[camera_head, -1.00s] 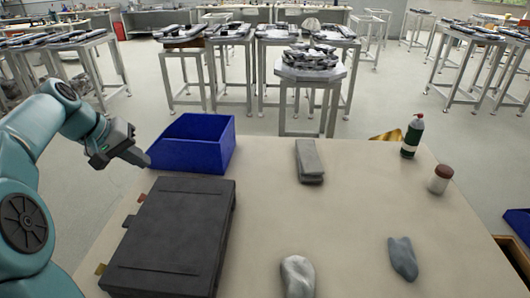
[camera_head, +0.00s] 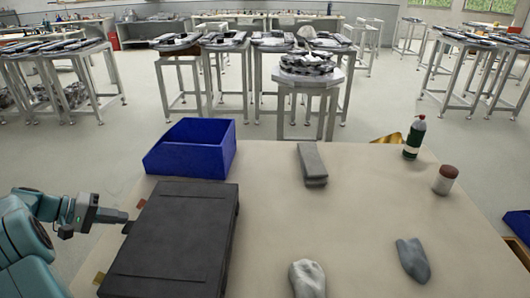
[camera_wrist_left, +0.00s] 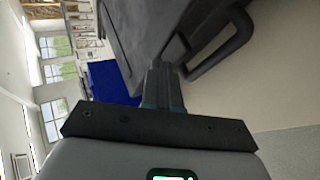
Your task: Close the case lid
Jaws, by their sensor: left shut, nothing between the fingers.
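The dark grey case (camera_head: 180,238) lies flat at the left of the table, its broad lid level and looking closed on top. In the left wrist view the case (camera_wrist_left: 135,25) fills the upper middle, with a dark handle (camera_wrist_left: 228,45) on its side. My left gripper (camera_head: 126,217) is shut and empty at the left side of the case, its tips close to the case edge. In the left wrist view the fingers (camera_wrist_left: 162,82) point toward the case side by the handle. I cannot tell whether they touch it. My right gripper is not in view.
A blue bin (camera_head: 190,150) stands just behind the case. A grey block (camera_head: 312,163), a green bottle (camera_head: 413,138), a brown-capped jar (camera_head: 446,180) and two greyish lumps (camera_head: 307,278) (camera_head: 412,260) sit to the right. The middle of the table is clear.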

